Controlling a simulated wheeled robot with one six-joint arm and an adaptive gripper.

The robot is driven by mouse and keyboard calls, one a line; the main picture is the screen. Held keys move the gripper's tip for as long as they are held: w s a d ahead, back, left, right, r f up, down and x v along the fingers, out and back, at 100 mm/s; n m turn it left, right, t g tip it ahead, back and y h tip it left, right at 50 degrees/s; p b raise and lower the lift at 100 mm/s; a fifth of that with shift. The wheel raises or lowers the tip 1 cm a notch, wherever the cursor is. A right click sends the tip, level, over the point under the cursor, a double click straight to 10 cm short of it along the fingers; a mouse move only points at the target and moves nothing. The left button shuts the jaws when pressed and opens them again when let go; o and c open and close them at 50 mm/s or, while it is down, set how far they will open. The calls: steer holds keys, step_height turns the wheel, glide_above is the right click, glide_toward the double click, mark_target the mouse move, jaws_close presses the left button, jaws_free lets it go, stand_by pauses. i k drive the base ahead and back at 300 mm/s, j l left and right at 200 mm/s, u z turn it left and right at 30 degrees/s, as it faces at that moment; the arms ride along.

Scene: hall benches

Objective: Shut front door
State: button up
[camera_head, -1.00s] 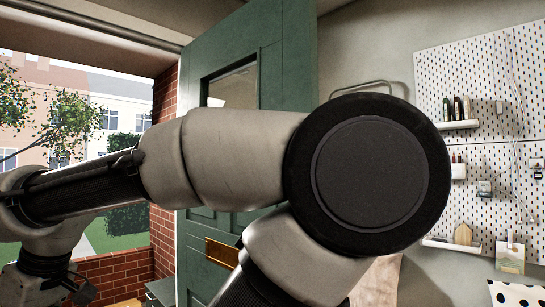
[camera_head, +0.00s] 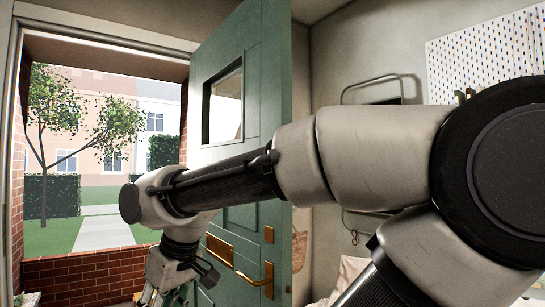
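The green front door (camera_head: 266,100) stands open, swung inward to the right of the doorway, with a small glass pane in its upper part. A brass lever handle (camera_head: 262,278) and a brass letter plate (camera_head: 219,250) show low on its face. My arm reaches across the view in front of the door and hides its middle. My gripper (camera_head: 150,297) hangs at the bottom edge, left of the door, in front of the doorway. Its fingers are partly cut off by the frame, so I cannot tell whether it is open or shut.
The doorway frame (camera_head: 100,40) opens onto brickwork (camera_head: 75,277), a path (camera_head: 103,228), grass and a tree. A wire rack (camera_head: 375,95) and a pegboard (camera_head: 490,58) are on the wall at right. The doorway itself looks clear above the low brick wall.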

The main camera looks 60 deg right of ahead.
mark_target(248, 238)
steer(key=k+l+z, duration=0.2)
steer(key=l, duration=0.6)
steer(key=l+z, duration=0.15)
steer(key=l, duration=0.6)
